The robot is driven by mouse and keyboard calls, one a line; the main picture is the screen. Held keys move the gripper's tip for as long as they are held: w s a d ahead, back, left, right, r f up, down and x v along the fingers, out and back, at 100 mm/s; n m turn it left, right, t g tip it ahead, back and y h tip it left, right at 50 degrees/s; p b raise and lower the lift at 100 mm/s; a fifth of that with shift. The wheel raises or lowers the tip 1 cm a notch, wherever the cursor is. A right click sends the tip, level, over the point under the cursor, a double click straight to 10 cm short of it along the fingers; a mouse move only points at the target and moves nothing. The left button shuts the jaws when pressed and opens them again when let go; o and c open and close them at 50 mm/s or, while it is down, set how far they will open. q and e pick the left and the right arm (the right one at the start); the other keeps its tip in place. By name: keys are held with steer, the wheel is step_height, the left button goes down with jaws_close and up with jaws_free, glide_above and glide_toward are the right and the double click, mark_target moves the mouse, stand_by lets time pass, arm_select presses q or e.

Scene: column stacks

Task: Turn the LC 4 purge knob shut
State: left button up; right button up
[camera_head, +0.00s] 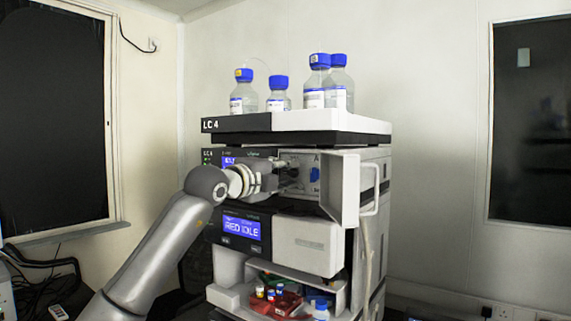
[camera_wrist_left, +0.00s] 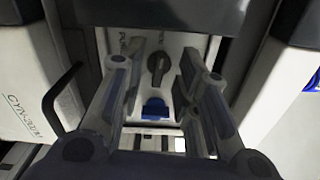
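The LC 4 stack (camera_head: 235,124) stands in the middle of the head view. The door (camera_head: 340,190) of its upper module is swung open, baring a light panel with a blue part (camera_head: 314,174). In the left wrist view the dark purge knob (camera_wrist_left: 158,66) sits on this panel above the blue part (camera_wrist_left: 155,109). Its grip looks nearly upright, slightly tilted. My left gripper (camera_wrist_left: 160,76) is open, with one finger on each side of the knob in the picture; I see no contact. In the head view my left gripper (camera_head: 286,168) reaches to the panel and hides the knob. My right gripper is not in view.
Blue-capped bottles (camera_head: 278,94) stand on top of the stack. The open door with its handle (camera_head: 375,188) juts out right of my gripper. Below is a display reading RED IDLE (camera_head: 242,228), and lower down a tray with small vials (camera_head: 277,296).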

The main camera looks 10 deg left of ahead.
arm_select(q)
steer(key=shift+w+d, duration=0.15)
steer(key=shift+w, duration=0.4)
jaws_close()
steer(key=shift+s, duration=0.2)
steer(key=shift+f+m+b, duration=0.1)
steer(key=shift+m+b, duration=1.05)
steer(key=shift+m, duration=0.25)
steer(key=m+b, duration=0.2)
steer(key=m, duration=0.2)
steer(key=shift+m, duration=0.3)
steer(key=m+b, duration=0.1)
steer(key=m, duration=0.3)
steer(key=shift+r, duration=0.2)
steer(key=shift+d+m+b, duration=0.15)
steer(key=shift+m+b, duration=0.35)
steer(key=shift+m, duration=2)
